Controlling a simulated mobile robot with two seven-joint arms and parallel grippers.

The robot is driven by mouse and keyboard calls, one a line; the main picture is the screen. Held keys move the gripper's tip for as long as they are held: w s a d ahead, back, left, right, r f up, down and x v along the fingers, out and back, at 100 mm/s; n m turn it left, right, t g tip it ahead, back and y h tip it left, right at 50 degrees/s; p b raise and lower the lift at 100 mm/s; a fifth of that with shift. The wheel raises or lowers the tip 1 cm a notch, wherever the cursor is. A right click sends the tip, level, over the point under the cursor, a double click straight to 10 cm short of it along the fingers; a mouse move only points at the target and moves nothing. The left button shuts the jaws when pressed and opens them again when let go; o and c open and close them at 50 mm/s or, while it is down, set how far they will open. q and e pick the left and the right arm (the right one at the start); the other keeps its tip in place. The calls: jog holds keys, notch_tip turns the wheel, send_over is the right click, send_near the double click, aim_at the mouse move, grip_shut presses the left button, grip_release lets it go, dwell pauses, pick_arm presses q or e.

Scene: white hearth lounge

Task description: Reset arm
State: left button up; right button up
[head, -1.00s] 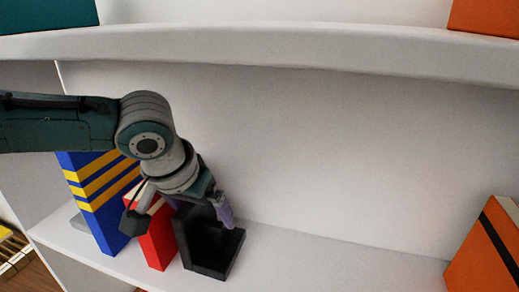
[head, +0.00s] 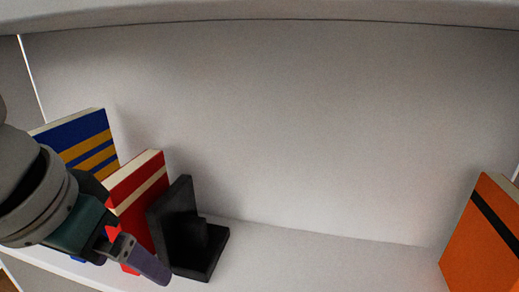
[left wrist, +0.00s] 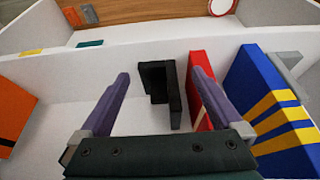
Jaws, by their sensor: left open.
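My left gripper (head: 140,258) is at the lower left of the head view, in front of the books and a black bookend (head: 181,240). In the left wrist view, the two purple fingers of the left gripper (left wrist: 163,82) are spread apart with nothing held between them. The black bookend (left wrist: 158,80) shows beyond and between the fingers, standing on the shelf. A red book (left wrist: 200,75) stands beside it, partly behind one finger. My right gripper is in neither view.
A blue book with yellow stripes (head: 85,138) leans left of the red book (head: 148,190). An orange book with a black band (head: 484,235) stands at the right. The white shelf (head: 320,262) between is clear. A shelf board (head: 270,10) runs overhead.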

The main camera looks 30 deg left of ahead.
pick_arm(q)
jog(key=s+d+m+h+p, duration=0.2)
jog(key=d+m+h, duration=0.15)
jog(key=d, duration=0.65)
jog(key=s+a+f+m+y+p, duration=0.1)
jog(key=s+a+y, duration=0.1)
jog(key=s, duration=0.3)
jog(key=shift+s+a+f+g, duration=0.2)
jog(key=shift+s+a+g, duration=0.15)
jog(key=shift+s+g, duration=0.05)
jog(key=shift+c, duration=0.2)
